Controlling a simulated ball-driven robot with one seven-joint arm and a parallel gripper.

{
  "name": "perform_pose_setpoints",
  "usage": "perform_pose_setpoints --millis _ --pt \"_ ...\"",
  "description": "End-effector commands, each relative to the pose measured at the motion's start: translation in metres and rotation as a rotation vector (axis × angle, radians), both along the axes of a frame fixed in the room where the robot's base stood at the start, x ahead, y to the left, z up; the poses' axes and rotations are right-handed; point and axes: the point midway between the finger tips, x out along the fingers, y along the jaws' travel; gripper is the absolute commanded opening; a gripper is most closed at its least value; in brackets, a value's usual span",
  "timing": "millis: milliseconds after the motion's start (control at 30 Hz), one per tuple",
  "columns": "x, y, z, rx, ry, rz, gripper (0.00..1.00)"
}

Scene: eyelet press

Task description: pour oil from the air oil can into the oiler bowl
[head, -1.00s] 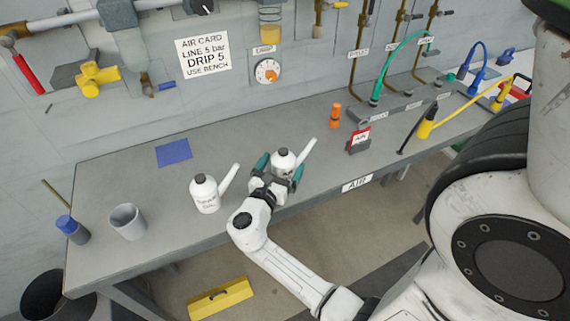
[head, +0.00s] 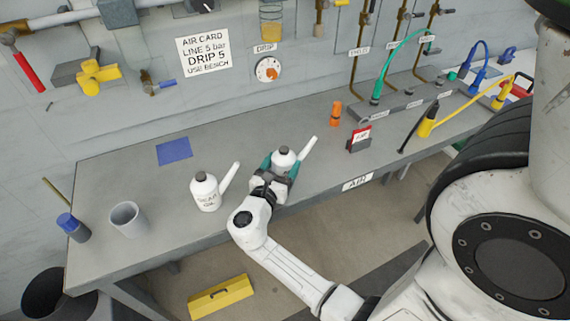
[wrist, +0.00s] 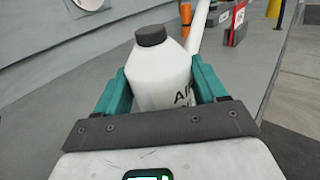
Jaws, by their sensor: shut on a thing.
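The air oil can (head: 284,158) is white with a dark cap and a long spout pointing up and right. It stands upright at the bench's front edge. My gripper (head: 280,165) is shut on its body, with a teal finger on each side. In the wrist view the can (wrist: 160,75) sits between the fingers, its label partly showing "AI". A clear bowl with yellowish liquid, which looks like the oiler bowl (head: 271,22), hangs on the wall above the "DRIP" dial (head: 268,69).
A similar white can (head: 206,192) stands just left of my gripper. A grey cup (head: 128,219) and a blue-topped container (head: 73,228) are further left. An orange piece (head: 335,113) and a red-carded block (head: 359,139) stand to the right. The bench behind the held can is clear.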

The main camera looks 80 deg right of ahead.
Motion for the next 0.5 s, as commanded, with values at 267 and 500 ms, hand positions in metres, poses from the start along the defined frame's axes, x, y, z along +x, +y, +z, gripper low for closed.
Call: perform_pose_setpoints --millis 267,500 --pt "0.000 0.000 0.006 -0.001 -0.002 0.000 0.29" --pt "-0.007 0.003 0.040 -0.002 -0.004 0.000 0.29"
